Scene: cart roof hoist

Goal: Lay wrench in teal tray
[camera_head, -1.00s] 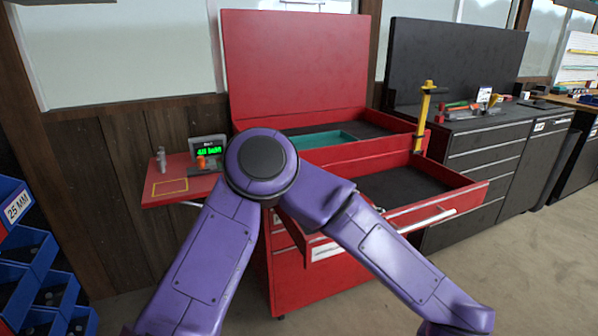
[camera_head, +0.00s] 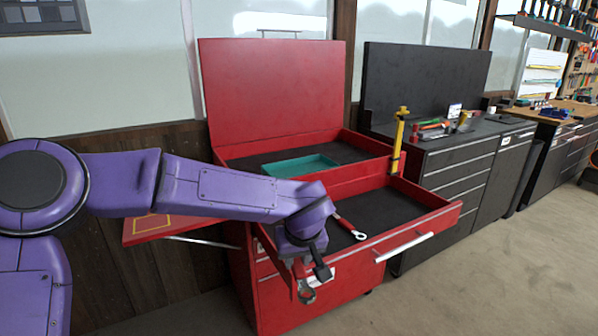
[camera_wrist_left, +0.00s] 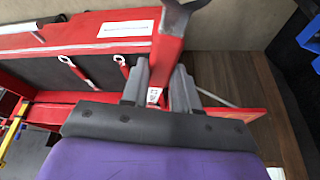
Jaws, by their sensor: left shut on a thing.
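My left gripper (camera_head: 303,268) is at the left front corner of the open red drawer, pointing down. It is shut on a wrench (camera_head: 306,292), whose grey open-jaw end hangs in front of the cart. In the left wrist view the fingers (camera_wrist_left: 161,74) close on the red handle of the wrench (camera_wrist_left: 169,48). The teal tray (camera_head: 300,165) lies in the cart's top compartment, up and behind the gripper, and looks empty. My right gripper is not in view.
The open drawer (camera_head: 440,212) juts out below the top compartment. A yellow upright post (camera_head: 399,140) stands at the cart's right side. The raised red lid (camera_head: 275,95) is behind the tray. A red side shelf (camera_head: 140,232) is at left, partly hidden by my arm. A black cabinet stands at right.

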